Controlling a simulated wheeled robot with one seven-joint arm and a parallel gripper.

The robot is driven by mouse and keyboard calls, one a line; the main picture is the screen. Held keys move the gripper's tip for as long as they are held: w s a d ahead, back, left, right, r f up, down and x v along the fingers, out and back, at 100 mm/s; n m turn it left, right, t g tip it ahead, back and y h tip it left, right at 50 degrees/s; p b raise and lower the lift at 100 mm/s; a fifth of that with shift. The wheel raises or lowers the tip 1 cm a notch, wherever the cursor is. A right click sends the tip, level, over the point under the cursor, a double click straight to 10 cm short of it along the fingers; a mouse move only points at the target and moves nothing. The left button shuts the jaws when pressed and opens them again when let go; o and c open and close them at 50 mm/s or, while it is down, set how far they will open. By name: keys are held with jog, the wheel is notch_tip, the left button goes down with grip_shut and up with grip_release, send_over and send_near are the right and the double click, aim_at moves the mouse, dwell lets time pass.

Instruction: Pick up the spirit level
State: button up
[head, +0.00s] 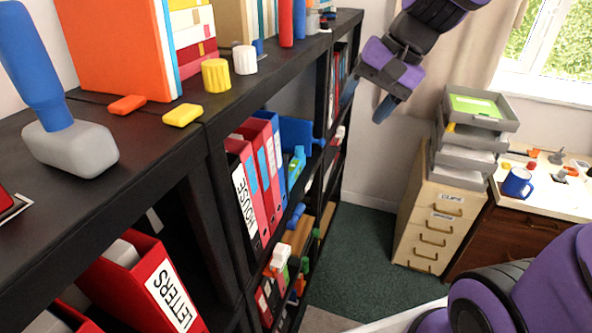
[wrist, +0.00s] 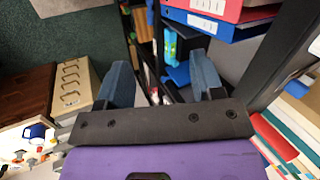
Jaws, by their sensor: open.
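I cannot pick out the spirit level for certain in either view. A small blue-and-green item (head: 297,163) stands on the middle shelf beside the binders, and a similar blue-green shape (wrist: 170,47) shows between my fingers in the wrist view; I cannot tell what it is. My gripper (head: 366,101) is open and empty, raised in the air to the right of the shelving's far end. Its two blue-grey fingers (wrist: 160,78) are spread wide apart in the wrist view.
Black shelving (head: 222,118) runs along the left, holding red binders (head: 240,190) and loose items. A hammer-like blue-handled tool (head: 65,140) stands on top. A drawer cabinet (head: 436,228) with grey trays and a desk with a blue mug (head: 517,184) stand right. Green carpet (head: 350,262) is clear between.

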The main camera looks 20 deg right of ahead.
jog(key=w+f+m+y, duration=0.3)
jog(key=w+f+m, duration=0.2)
jog(key=w, duration=0.5)
jog(key=m+t+y, duration=0.4)
jog(key=m+t, duration=0.2)
jog(key=m, duration=0.9)
send_near(301, 147)
jog(key=x, duration=1.2)
jog(key=shift+a+f, duration=0.15)
jog(key=shift+a, duration=0.05)
jog(key=c, duration=1.1)
jog(key=shift+r, duration=0.6)
notch_tip(301, 147, up, 2)
jog(key=shift+r, duration=0.2)
jog(key=s+d, duration=0.3)
jog(key=s, duration=0.1)
jog(key=s+d+r, duration=0.1)
jog(key=s+d, duration=0.6)
jog(key=d, duration=0.1)
jog(key=shift+s+r, duration=0.2)
jog(key=shift+s, duration=0.2)
